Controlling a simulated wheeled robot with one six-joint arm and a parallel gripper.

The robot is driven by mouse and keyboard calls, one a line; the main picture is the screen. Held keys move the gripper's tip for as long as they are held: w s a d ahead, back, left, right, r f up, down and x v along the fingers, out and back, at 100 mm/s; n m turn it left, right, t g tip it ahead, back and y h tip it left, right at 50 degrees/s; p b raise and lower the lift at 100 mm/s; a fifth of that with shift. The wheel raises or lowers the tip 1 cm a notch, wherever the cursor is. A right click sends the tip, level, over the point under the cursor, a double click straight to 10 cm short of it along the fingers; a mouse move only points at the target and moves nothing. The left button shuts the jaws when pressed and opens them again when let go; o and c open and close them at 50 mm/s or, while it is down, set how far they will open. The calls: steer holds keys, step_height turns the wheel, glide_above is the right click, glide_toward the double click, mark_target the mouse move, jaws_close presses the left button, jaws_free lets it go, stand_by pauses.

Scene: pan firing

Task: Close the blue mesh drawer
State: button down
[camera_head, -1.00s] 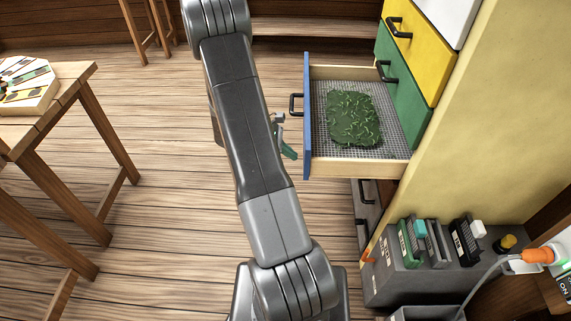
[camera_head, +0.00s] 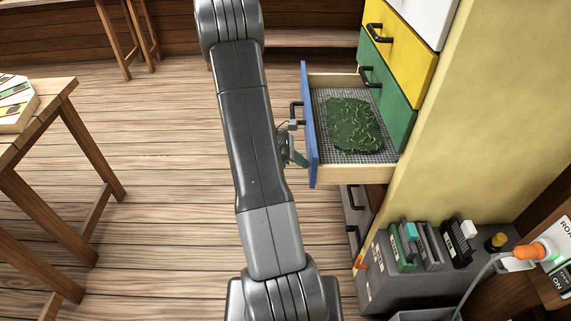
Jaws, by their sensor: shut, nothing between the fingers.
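The blue mesh drawer (camera_head: 308,125) stands pulled out of the cabinet. Its blue front faces left and has a black handle (camera_head: 295,112). A mat of green leafy matter (camera_head: 353,124) lies on its mesh floor. My gripper (camera_head: 298,158) is shut and empty, mostly hidden behind my arm. Its greenish tip is at the outer face of the blue front, below the handle in the picture. It seems to touch the front, but I cannot be sure.
The cabinet has closed green (camera_head: 386,95) and yellow (camera_head: 400,50) drawers beside the open one. A grey box with tools (camera_head: 400,280) stands at lower right. A wooden table (camera_head: 50,115) is at left. The floor (camera_head: 160,170) between is clear.

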steer(key=d+b, duration=0.5)
steer(key=d, duration=1.9)
steer(key=shift+d, duration=0.2)
steer(key=shift+a, duration=0.1)
steer(key=a, duration=0.3)
steer(key=a+r, duration=0.1)
steer(key=a, duration=0.1)
steer(key=shift+w, duration=0.1)
steer(key=p+v, duration=0.1)
steer(key=v, duration=0.7)
steer(key=shift+a+r, duration=0.15)
